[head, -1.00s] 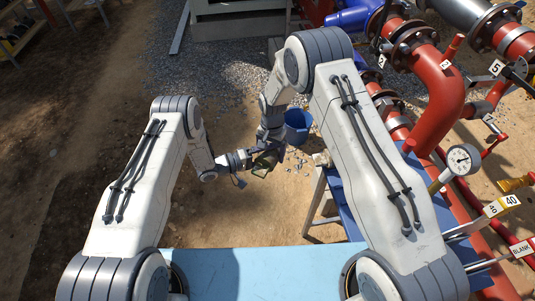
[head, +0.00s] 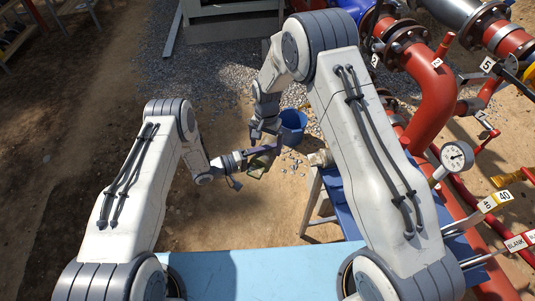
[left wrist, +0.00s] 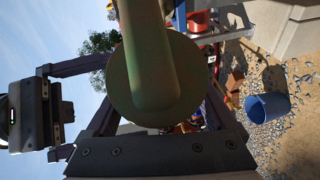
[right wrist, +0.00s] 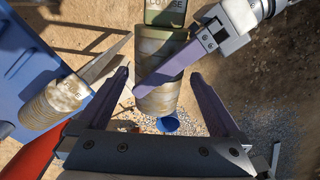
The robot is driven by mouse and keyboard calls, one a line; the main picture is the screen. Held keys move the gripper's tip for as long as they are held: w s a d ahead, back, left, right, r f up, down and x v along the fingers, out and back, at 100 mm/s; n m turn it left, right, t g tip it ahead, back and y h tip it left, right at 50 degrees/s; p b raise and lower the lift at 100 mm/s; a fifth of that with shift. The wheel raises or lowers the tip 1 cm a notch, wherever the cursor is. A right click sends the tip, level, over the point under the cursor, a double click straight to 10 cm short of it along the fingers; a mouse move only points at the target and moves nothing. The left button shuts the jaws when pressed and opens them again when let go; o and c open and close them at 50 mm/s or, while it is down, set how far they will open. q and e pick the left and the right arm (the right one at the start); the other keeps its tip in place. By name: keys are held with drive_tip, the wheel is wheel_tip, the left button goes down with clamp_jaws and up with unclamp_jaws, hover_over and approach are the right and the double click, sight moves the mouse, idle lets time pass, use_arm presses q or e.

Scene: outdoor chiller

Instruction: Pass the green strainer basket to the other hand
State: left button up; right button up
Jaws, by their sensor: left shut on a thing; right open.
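The green strainer basket has a bronze mesh body (right wrist: 158,75) and a green end marked "COARSE" (right wrist: 166,13) in the right wrist view. Its round green end (left wrist: 155,85) fills the middle of the left wrist view. It is small and dark in the head view (head: 257,168). My left gripper (head: 250,158) is shut on it, one purple finger crossing the mesh in the right wrist view. My right gripper (right wrist: 160,90) is open, its fingers to either side of the basket. Whether they touch it cannot be told.
A second basket (right wrist: 52,103), marked "FINE", is by the blue table (head: 345,207) on the right. A blue bucket (head: 293,125) stands on the gravel beyond the grippers. Red pipes (head: 435,90) and a gauge (head: 456,155) crowd the right side.

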wheel_tip(320, 180, up, 7)
drive_tip(key=shift+f, duration=0.1)
drive_tip(key=s+a+r+n, duration=0.1)
drive_tip(key=s+r+n, duration=0.4)
drive_tip(key=s+r, duration=0.45)
drive_tip(key=s+a+r+n, duration=0.1)
drive_tip(key=s+r+n, duration=0.4)
drive_tip(key=s, duration=0.8)
drive_tip(key=s+d+r+n, duration=0.1)
drive_tip(key=s+d+n, duration=0.2)
drive_tip(key=s, duration=0.7)
drive_tip(key=shift+d+y, duration=0.25)
drive_tip(key=shift+y, duration=0.15)
drive_tip(key=shift+r, duration=0.1)
